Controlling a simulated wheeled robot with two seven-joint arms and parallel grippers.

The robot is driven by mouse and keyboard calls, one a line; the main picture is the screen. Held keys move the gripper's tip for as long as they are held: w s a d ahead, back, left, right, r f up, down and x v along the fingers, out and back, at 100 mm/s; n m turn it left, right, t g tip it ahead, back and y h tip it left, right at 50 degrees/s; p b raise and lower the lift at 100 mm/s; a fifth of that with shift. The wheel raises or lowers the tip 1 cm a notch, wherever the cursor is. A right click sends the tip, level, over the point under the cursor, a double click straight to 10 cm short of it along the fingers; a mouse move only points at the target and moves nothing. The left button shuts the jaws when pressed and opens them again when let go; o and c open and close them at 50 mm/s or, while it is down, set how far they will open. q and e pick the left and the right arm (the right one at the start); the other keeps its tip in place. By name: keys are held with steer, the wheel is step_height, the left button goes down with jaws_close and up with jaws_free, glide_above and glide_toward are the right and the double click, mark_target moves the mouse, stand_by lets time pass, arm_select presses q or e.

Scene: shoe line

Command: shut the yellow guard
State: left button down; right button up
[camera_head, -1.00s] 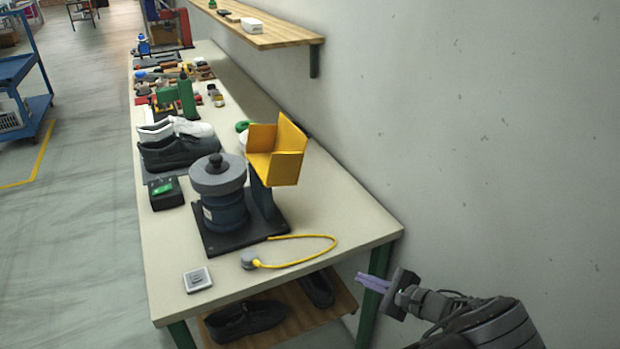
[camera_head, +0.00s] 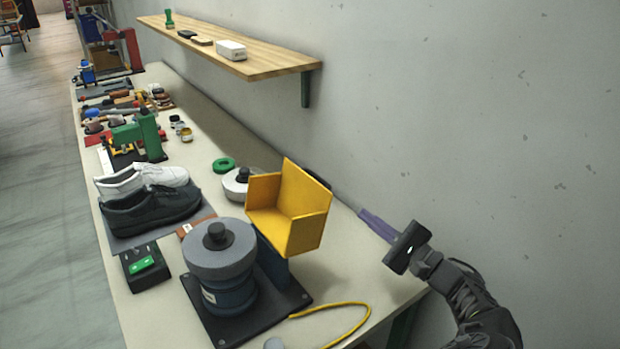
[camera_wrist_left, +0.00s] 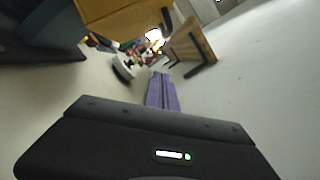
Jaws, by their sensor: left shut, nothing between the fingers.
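The yellow guard (camera_head: 287,225) is a bent-panel cover on a blue-grey post. It stands tilted up beside the grey wheel (camera_head: 219,249), which is uncovered on its blue drum (camera_head: 232,297) and black base plate (camera_head: 285,292). My left gripper (camera_head: 368,217) has slim purple fingers, shut and empty. It is to the right of the guard, near the wall, apart from it. In the left wrist view the fingers (camera_wrist_left: 159,78) point along the table's wall side, and part of the guard (camera_wrist_left: 118,14) shows at upper left. My right gripper is not in view.
A wooden wall shelf (camera_head: 240,62) hangs over the back of the table. Dark and white shoes (camera_head: 152,211), a black box with a green button (camera_head: 143,266) and a white round pot (camera_head: 237,186) stand near the machine. A yellow cable (camera_head: 345,305) lies in front.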

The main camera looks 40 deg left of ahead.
arm_select(q)
steer(key=shift+d+r, duration=0.1)
steer(key=shift+d, duration=0.1)
steer(key=s+a+r+p, duration=0.1)
steer(key=a+r+p, duration=0.3)
steer(key=a, duration=0.6)
steer(key=shift+s+a+r+p, duration=0.25)
steer(key=shift+a+r+p, duration=0.15)
steer(key=shift+p, duration=0.15)
